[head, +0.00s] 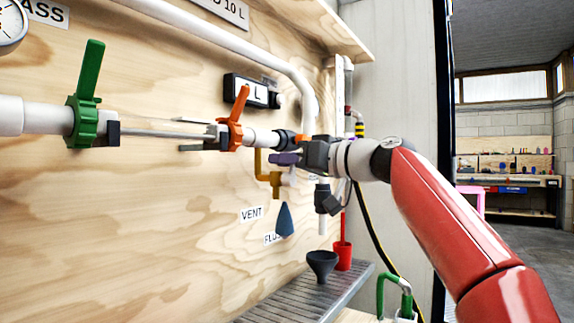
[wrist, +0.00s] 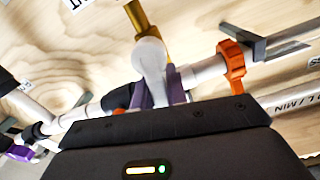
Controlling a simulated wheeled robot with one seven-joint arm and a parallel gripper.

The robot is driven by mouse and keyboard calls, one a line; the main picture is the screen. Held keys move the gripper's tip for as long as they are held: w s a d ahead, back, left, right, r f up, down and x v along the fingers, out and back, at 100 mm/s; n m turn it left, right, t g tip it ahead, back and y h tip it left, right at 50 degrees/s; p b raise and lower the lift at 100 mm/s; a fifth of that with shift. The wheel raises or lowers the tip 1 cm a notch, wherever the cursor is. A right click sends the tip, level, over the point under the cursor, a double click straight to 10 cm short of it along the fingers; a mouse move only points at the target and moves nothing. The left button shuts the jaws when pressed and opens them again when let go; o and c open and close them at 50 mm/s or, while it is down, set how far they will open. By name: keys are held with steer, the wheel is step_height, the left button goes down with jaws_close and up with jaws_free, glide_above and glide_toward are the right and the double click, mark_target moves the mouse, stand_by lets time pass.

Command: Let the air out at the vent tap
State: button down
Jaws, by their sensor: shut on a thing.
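The brass vent pipe (head: 262,165) bends down on the plywood panel, above the VENT label (head: 252,214). It also shows at the top of the wrist view (wrist: 138,18). My gripper (head: 286,160) reaches in from the right, just under the main white pipe. In the wrist view its two purple fingers (wrist: 160,92) are shut on the pale grey vent tap (wrist: 150,58), one on each side. The tap is mostly hidden in the head view by the fingers. Whether the tap stands open or closed I cannot tell.
An orange-handled valve (head: 236,122) and a green-handled valve (head: 84,100) sit left on the pipe. A blue tapered piece (head: 285,220) hangs below the gripper. A dark funnel (head: 321,264) and a red cup (head: 343,256) stand on a grey slatted shelf (head: 290,300).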

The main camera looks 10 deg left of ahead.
steer(key=shift+f, duration=0.1)
stand_by(0.5)
steer(key=c, duration=1.4)
jaws_free()
steer(key=shift+s, duration=0.1)
steer(key=b+v, duration=0.2)
steer(key=v, duration=0.5)
steer(key=shift+d+b, duration=0.3)
steer(key=shift+d, duration=0.1)
steer(key=shift+s+a, duration=0.1)
steer(key=shift+s, duration=0.05)
